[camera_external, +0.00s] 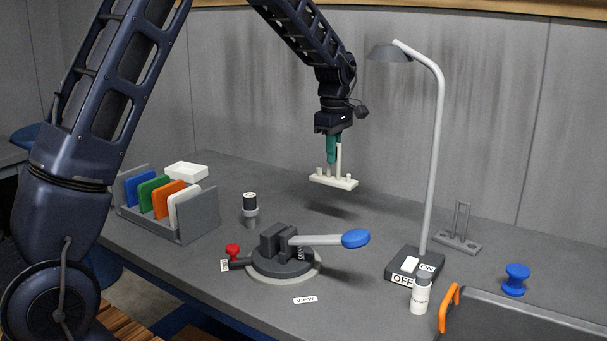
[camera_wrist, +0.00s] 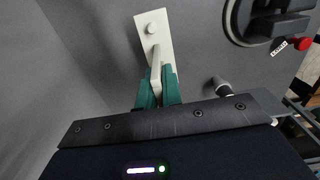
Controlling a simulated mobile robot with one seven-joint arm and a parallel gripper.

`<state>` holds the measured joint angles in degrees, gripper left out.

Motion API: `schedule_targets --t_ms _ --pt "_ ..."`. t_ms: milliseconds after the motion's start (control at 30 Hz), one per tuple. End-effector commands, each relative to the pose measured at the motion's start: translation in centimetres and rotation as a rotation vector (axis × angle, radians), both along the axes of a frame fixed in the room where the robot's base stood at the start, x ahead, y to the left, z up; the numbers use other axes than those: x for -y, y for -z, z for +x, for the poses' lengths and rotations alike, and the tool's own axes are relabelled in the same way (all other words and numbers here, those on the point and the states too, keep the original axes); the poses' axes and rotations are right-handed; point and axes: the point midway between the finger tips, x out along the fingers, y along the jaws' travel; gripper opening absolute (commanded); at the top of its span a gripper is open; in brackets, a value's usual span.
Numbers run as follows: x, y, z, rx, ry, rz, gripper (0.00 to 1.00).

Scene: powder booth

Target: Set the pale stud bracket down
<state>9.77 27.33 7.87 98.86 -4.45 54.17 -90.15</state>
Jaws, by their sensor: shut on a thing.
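The pale stud bracket (camera_external: 337,182) is a cream-coloured flat bar with upright studs, one of them taller. My gripper (camera_external: 334,150) has green fingers and is shut on the tall stud. The bracket hangs level above the back of the grey table, with a shadow under it. In the wrist view the bracket's plate (camera_wrist: 151,32) runs beyond the fingertips, with a round stud near its far end. The green fingers (camera_wrist: 158,88) close on the upright part. The near end of the plate is hidden behind the fingers there.
A vise (camera_external: 284,254) with a blue-ended lever stands in front. A lamp (camera_external: 418,255) stands to the right, with a grey two-post stand (camera_external: 457,242) behind it. A rack of coloured plates (camera_external: 190,222) is at left. The back middle of the table is clear.

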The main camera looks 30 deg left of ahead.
Motion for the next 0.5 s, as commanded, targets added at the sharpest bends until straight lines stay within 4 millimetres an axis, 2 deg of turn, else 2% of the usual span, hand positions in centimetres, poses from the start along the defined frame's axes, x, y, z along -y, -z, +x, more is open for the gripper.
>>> schedule_targets --t_ms 100,233,333,500 --pt "0.0 2.7 0.0 -0.002 0.0 0.0 0.0" --pt "-0.1 5.0 0.0 -0.001 -0.001 0.0 0.0" --pt "0.0 6.1 0.1 0.001 0.0 0.0 0.0" --pt "0.0 6.9 0.1 0.001 0.0 0.0 0.0"
